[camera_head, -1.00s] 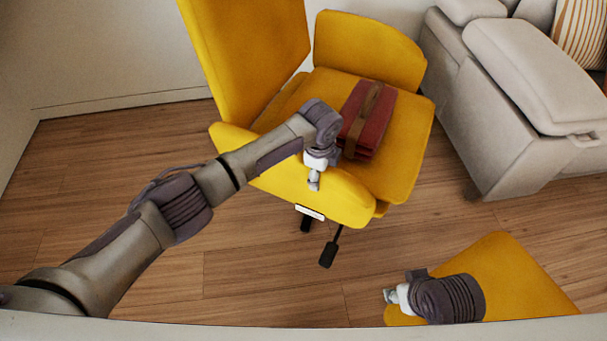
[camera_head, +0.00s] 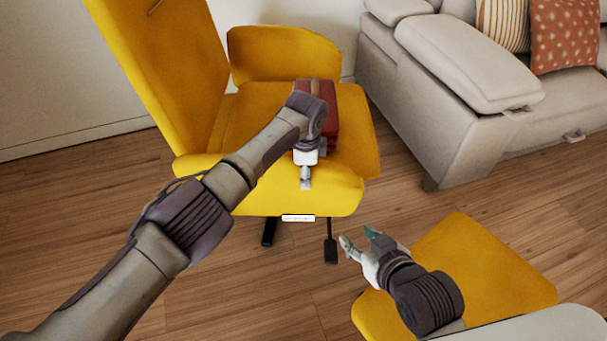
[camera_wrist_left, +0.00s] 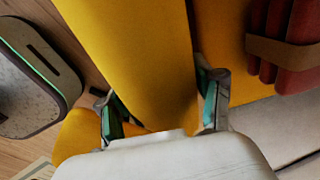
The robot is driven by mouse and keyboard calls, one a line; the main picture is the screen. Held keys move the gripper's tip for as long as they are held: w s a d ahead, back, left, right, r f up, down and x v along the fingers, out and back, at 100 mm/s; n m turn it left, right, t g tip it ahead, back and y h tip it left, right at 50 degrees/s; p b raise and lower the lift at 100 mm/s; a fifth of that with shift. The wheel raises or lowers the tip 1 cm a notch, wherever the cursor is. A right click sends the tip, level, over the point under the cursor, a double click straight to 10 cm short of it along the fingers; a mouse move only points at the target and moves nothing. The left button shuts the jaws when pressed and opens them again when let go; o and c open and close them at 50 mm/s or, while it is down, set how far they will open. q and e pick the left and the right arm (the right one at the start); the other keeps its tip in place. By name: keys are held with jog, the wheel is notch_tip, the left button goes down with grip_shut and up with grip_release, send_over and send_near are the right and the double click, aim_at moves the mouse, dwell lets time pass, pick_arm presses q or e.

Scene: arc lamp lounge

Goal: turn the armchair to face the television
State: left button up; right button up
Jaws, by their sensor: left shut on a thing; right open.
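The yellow armchair (camera_head: 235,125) stands on the wood floor in the middle left of the head view, its tall back at the left. My left gripper (camera_head: 306,182) is shut on the chair's near armrest (camera_head: 330,198). In the left wrist view its fingers (camera_wrist_left: 165,105) sit on either side of the yellow armrest (camera_wrist_left: 140,60). A red bundle with a brown strap (camera_head: 330,110) lies on the seat, partly hidden by my left arm. My right gripper (camera_head: 357,240) is open and empty, near the chair's lever. No television shows in these frames.
A yellow footstool (camera_head: 480,270) stands at the lower right, partly under my right arm in the picture. A light grey sofa (camera_head: 440,110) with patterned cushions stands right of the chair. A pale wall (camera_head: 60,80) is behind. Wood floor (camera_head: 400,205) is bare between chair, sofa and footstool.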

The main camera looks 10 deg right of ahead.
pick_arm(q)
jog(key=shift+s+d, duration=0.1)
jog(key=shift+d, duration=0.05)
jog(key=o, duration=1.7)
jog(key=r, duration=0.4)
jog(key=s+r, duration=0.1)
jog(key=r, duration=0.7)
jog(key=shift+s, duration=0.15)
jog(key=shift+f, duration=0.1)
